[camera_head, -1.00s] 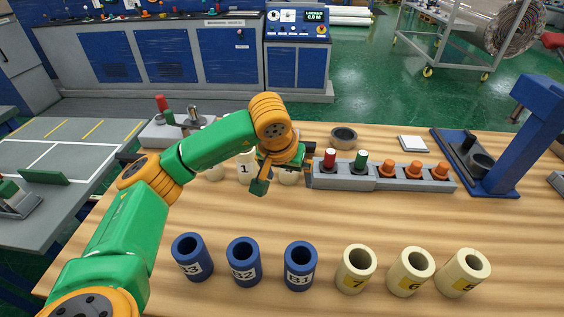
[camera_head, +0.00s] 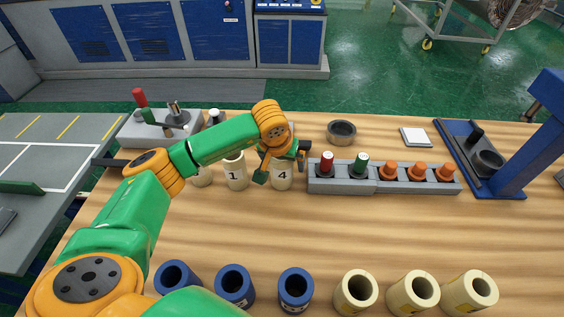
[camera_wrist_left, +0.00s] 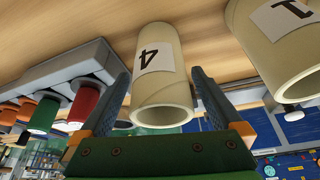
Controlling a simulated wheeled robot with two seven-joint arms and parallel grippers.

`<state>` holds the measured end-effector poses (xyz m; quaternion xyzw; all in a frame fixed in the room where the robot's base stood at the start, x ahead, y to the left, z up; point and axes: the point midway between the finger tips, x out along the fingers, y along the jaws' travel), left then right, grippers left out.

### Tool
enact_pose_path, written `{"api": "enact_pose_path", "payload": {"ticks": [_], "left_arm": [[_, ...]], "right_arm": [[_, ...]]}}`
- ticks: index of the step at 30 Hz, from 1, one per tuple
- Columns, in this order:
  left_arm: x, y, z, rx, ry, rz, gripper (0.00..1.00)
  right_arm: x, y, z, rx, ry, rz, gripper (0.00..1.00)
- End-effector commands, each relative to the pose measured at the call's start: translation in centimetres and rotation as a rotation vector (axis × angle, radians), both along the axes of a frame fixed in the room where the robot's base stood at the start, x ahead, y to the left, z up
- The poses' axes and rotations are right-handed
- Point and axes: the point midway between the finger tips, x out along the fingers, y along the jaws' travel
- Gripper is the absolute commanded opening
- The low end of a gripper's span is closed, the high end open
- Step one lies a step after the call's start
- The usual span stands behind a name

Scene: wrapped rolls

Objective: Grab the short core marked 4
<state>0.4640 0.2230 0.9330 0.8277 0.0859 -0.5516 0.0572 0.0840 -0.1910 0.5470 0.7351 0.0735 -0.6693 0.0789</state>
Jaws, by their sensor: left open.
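The short core marked 4 (camera_head: 282,178) is a cream hollow cylinder standing on the wooden table, partly behind my left gripper (camera_head: 283,163) in the head view. In the left wrist view, the core marked 4 (camera_wrist_left: 162,92) lies between the two fingers of my left gripper (camera_wrist_left: 160,74), its label facing the camera. The fingers are open on either side of it, with a visible gap on the right. I cannot tell whether the left finger touches it. My right gripper is not in view.
The core marked 1 (camera_head: 235,172) stands just left of core 4, with another cream core (camera_head: 202,175) beyond. A grey rack (camera_head: 340,184) with red, green and orange pegs is close on the right. Blue cores (camera_head: 234,287) and cream cores (camera_head: 414,292) line the front.

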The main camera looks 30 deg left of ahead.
Motion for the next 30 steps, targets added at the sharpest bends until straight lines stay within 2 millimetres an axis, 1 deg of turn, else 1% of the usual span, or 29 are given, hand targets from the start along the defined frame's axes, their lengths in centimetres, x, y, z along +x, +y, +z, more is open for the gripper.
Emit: {"api": "enact_pose_path", "payload": {"ticks": [3, 7, 8, 9, 11, 12, 14, 15, 17, 18, 25, 28, 30], "left_arm": [[0.2, 0.0, -0.7, 0.000, 0.000, -0.001, 1.00], [0.2, 0.0, -0.7, 0.001, -0.001, -0.001, 1.00], [0.2, 0.0, -0.7, 0.001, -0.001, -0.001, 0.95], [0.2, 0.0, -0.7, 0.001, -0.001, -0.001, 0.84], [0.2, 0.0, -0.7, 0.001, -0.001, -0.001, 0.68], [0.2, 0.0, -0.7, 0.001, -0.001, -0.001, 0.57], [0.2, 0.0, -0.7, 0.001, -0.001, -0.001, 0.41], [0.2, 0.0, -0.6, 0.000, -0.001, 0.000, 0.30], [0.2, 0.0, -0.6, 0.000, -0.001, 0.000, 0.14], [0.2, 0.1, -0.6, 0.000, -0.002, 0.000, 0.11], [0.3, 0.0, -0.4, 0.000, -0.002, 0.000, 0.11], [0.3, 0.1, 0.5, 0.000, -0.005, 0.001, 0.11], [0.4, 0.1, 1.7, 0.000, -0.006, 0.001, 0.11]], "right_arm": [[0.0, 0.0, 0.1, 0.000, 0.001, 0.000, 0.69], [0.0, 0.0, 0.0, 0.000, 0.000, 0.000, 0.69], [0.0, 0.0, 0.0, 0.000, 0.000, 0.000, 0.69], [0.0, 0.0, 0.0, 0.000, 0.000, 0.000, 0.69], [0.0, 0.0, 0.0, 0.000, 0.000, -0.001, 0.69], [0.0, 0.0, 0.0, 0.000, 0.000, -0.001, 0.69], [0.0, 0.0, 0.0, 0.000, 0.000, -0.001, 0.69], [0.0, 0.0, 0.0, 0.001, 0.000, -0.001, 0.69], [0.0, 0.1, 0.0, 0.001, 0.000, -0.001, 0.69], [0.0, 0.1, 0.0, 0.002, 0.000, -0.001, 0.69], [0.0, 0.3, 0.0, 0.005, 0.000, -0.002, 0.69], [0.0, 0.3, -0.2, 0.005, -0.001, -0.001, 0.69], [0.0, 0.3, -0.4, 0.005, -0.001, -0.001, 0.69]]}}
